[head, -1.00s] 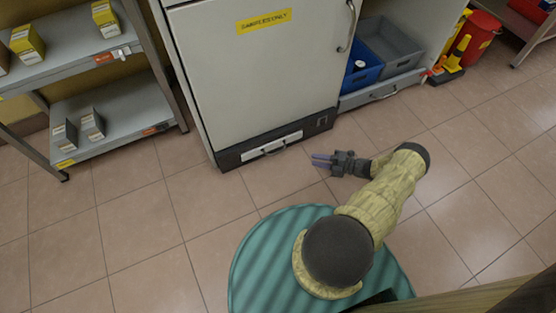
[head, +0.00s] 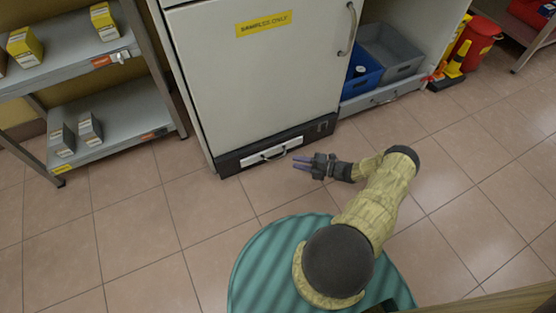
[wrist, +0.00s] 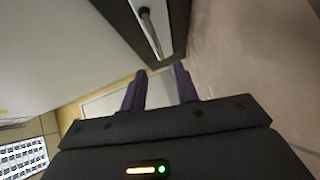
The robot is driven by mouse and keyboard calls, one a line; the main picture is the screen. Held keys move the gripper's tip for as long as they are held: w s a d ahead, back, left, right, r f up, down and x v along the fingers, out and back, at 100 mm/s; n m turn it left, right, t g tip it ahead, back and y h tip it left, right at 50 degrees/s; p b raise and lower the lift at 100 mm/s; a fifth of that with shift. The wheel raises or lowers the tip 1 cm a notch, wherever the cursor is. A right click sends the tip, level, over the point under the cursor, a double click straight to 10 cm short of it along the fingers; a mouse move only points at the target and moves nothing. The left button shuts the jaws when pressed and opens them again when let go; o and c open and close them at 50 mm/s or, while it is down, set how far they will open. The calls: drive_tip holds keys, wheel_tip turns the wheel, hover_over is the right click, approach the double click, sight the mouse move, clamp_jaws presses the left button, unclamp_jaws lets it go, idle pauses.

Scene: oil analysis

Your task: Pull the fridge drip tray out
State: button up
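The drip tray (head: 270,153) is a pale panel with a bar handle (head: 273,153), set in the dark base of the white fridge (head: 262,70). It looks flush with the base. My gripper (head: 295,163) is low over the floor, just in front and to the right of the handle, with its fingers pointing left. In the wrist view, the two purple fingers (wrist: 158,88) stand apart with nothing between them. The handle bar (wrist: 151,33) shows there beyond the fingertips, and the gripper does not touch it.
A metal shelf (head: 110,128) with small boxes stands left of the fridge. The tiled floor in front is clear.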

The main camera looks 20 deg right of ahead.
sight(278, 158)
drive_tip(key=b+x, duration=0.2)
drive_tip(key=x, duration=0.7)
drive_tip(key=shift+w+a+b, duration=0.1)
drive_tip(key=shift+a+b, duration=0.05)
drive_tip(key=shift+b, duration=0.25)
drive_tip(key=shift+c, duration=0.3)
clamp_jaws()
